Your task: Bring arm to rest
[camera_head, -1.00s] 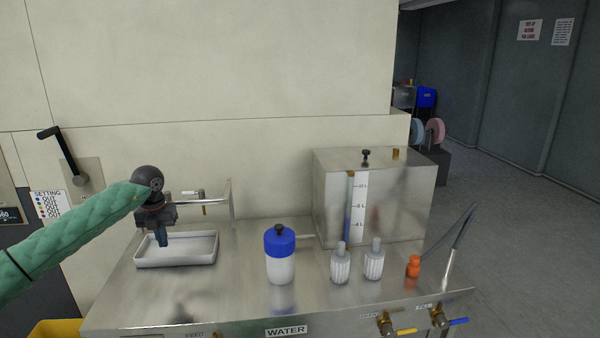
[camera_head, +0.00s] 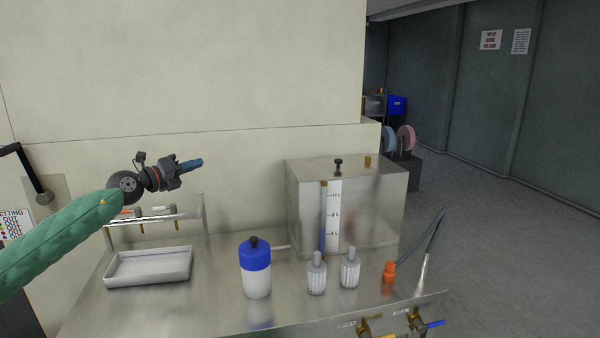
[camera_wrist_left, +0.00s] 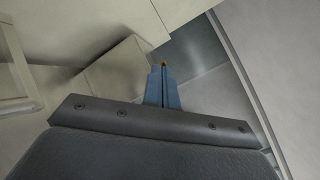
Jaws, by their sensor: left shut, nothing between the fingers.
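My left gripper (camera_head: 190,165) is raised in the air above the white tray, with its arm in a green sleeve coming in from the left. Its blue fingers point to the right and are shut with nothing between them. In the left wrist view the two closed fingertips (camera_wrist_left: 163,72) show side by side, with the steel tank and the floor blurred beyond them. My right gripper is not in view.
On the steel bench stand an empty white tray (camera_head: 148,267), a blue-capped bottle (camera_head: 256,270), two ribbed grey-white pieces (camera_head: 317,273) and an orange fitting (camera_head: 389,272). A steel tank (camera_head: 375,200) with a level scale stands behind. A rail (camera_head: 155,218) runs behind the tray.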

